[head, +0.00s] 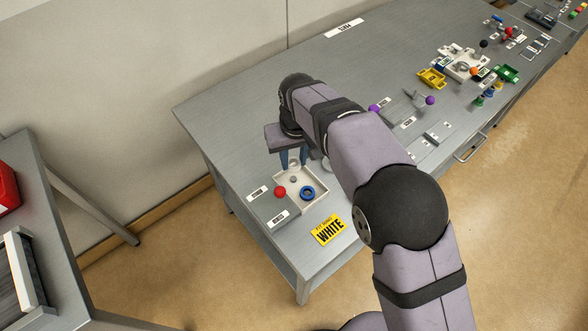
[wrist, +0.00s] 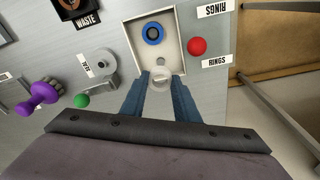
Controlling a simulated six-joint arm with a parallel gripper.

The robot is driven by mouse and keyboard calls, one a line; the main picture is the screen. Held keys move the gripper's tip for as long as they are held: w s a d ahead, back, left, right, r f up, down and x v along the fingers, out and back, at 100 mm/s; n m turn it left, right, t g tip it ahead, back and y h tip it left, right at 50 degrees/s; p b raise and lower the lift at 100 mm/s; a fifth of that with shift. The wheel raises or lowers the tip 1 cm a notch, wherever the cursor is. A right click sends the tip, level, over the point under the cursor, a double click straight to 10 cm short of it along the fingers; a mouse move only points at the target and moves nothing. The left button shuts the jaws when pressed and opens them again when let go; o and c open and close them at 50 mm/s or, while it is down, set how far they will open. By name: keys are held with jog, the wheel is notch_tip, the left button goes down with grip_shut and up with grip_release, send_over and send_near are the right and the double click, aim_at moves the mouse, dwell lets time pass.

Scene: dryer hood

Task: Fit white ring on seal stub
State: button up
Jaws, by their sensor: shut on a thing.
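My gripper (wrist: 162,86) is shut on a pale white ring (wrist: 161,80) at the near end of the white tray. In the head view my gripper (head: 294,163) points down at the tray's back part; the ring is hard to make out there. The tray (wrist: 181,62) also holds a blue ring (wrist: 153,33), which lies flat and apart from my fingers; it also shows in the head view (head: 308,193). A grey round fixture (wrist: 100,62) beside a small label, likely the seal stub, stands left of my fingers. My arm mostly hides it in the head view.
A red ball (wrist: 197,46) sits right of the tray by the rings labels. A green ball (wrist: 82,100) and a purple knobbed part (wrist: 38,95) lie left of my gripper. The table's far left corner is clear.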

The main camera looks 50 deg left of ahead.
jog(key=shift+m, duration=0.8)
jog(key=w+d+p, duration=0.1)
jog(key=w+p, duration=0.1)
jog(key=w, duration=0.1)
jog(key=w+d+p, duration=0.2)
jog(key=w+p, duration=0.1)
jog(key=w, duration=0.1)
jog(key=w+d+p, duration=0.1)
jog(key=w+p, duration=0.1)
jog(key=w, duration=0.2)
jog(key=shift+w+d+f, duration=0.15)
jog(key=shift+d+f, duration=0.1)
jog(key=shift+f, duration=0.1)
jog(key=shift+w+a+r+n, duration=0.2)
jog(key=shift+a+n, duration=0.1)
jog(key=shift+a, duration=0.2)
jog(key=shift+w+a+n, duration=0.15)
jog(key=shift+a+n, duration=0.05)
jog(key=shift+n, duration=0.2)
jog(key=shift+f, duration=0.1)
jog(key=shift+f+b, duration=1.05)
jog(key=shift+f, duration=0.7)
jog(key=shift+f+b, duration=0.8)
jog(key=shift+f, duration=0.2)
dwell(0.8)
